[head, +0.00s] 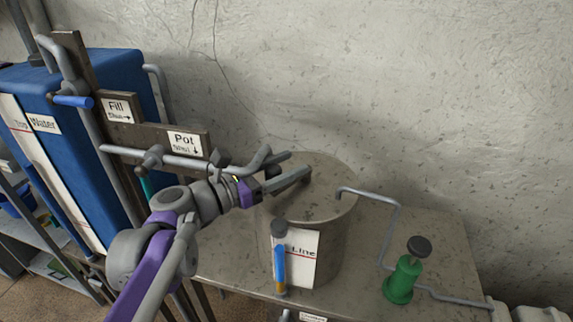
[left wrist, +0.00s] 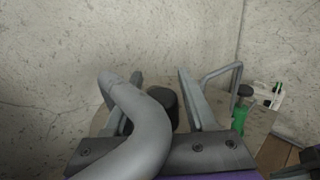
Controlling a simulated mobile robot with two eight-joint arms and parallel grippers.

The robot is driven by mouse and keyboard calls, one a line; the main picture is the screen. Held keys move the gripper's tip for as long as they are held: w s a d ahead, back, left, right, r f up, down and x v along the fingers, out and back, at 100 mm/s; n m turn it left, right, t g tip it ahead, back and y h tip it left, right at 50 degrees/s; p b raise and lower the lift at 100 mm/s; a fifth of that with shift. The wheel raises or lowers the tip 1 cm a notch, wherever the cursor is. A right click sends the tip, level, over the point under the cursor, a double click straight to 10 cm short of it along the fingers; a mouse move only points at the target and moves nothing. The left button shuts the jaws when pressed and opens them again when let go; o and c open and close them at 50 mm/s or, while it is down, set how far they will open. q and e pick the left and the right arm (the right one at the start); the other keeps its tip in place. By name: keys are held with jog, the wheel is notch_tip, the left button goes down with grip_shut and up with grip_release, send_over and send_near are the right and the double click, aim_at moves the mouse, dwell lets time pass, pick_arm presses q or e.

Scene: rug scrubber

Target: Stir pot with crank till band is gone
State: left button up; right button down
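The grey metal pot (head: 333,238) stands on a metal bench, with a round flat top. A dark knob (head: 272,172), apparently the crank's grip, is above the pot's left part; in the left wrist view the dark knob (left wrist: 165,104) shows between the fingers. The rest of the crank is hidden. My left gripper (head: 296,165) is open over the pot, its fingers apart on either side of the knob. A sight tube (head: 280,262) on the pot's front shows blue, with an orange tint low down; a distinct band is too small to tell.
A grey curved pipe (left wrist: 147,125) crosses close before the left wrist camera. A blue water tank (head: 85,150) and signed brackets stand at left. A bent pipe (head: 398,225) and green pump (head: 404,280) are right of the pot. The wall is behind.

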pick_arm(q)
grip_shut()
dwell(1.1)
